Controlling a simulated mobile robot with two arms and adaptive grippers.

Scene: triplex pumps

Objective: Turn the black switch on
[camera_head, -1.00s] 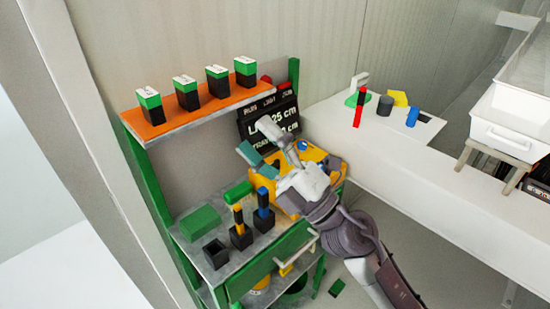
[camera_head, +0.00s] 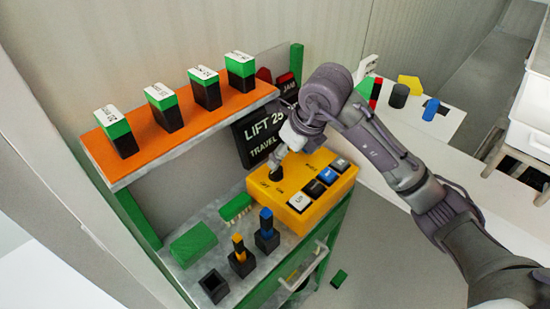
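A yellow control box (camera_head: 330,191) sits on the green-framed bench. On its left part is a small black switch (camera_head: 276,175); its top is partly covered. On the right part are white, black and blue buttons. My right gripper (camera_head: 276,162) comes in from the right and points down, its tips at or just above the black switch. I cannot tell whether it touches the switch, or whether its fingers are open or shut. My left gripper is not in view.
An orange shelf (camera_head: 170,141) with several green-and-black blocks stands above left. A dark display board (camera_head: 254,134) is behind the box. A green brush (camera_head: 236,207), a green block (camera_head: 193,245) and black holders stand on the bench. A white counter (camera_head: 452,112) is at right.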

